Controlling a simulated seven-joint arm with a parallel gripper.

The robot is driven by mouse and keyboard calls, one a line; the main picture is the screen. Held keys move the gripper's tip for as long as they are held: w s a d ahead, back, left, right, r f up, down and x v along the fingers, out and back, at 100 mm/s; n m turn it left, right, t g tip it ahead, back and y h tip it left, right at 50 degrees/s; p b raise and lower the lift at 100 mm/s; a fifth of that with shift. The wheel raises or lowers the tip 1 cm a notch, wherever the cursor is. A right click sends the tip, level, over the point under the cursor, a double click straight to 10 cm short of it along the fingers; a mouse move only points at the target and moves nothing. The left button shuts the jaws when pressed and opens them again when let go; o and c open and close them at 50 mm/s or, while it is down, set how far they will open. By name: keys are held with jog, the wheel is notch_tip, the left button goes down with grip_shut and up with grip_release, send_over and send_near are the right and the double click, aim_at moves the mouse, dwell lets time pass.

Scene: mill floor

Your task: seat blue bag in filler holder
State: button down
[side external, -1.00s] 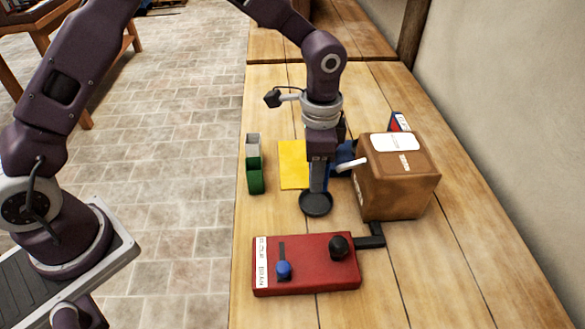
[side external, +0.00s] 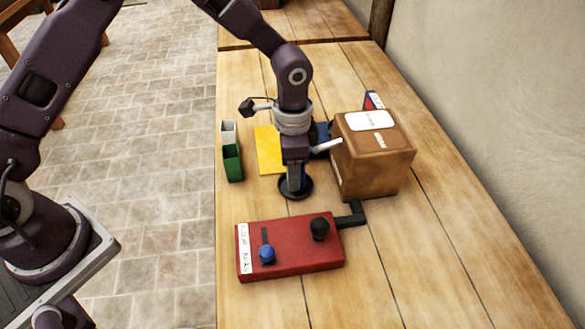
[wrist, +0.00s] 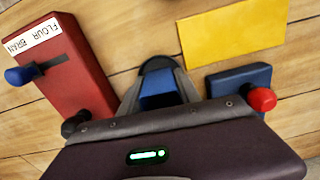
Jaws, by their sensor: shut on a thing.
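My gripper (side external: 295,184) is pointed down over the round black holder (side external: 306,192) on the bench. In the wrist view its fingers (wrist: 159,98) are shut on the blue bag (wrist: 160,88), and the dark rim of the holder (wrist: 157,63) shows just beyond it. The bag is hidden behind the fingers in the side view. I cannot tell whether its bottom touches the holder.
A red panel (side external: 290,247) with blue and black knobs stands in front. A brown box (side external: 373,160) with a pale rod stands at right. A yellow sheet (side external: 268,150), green bin (side external: 232,163) and blue box with red knob (wrist: 240,80) lie around.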

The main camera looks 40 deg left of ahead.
jog(key=shift+f, duration=0.65)
dwell(0.7)
jog(key=c, duration=1.1)
grip_release()
jog(key=shift+r, duration=5.55)
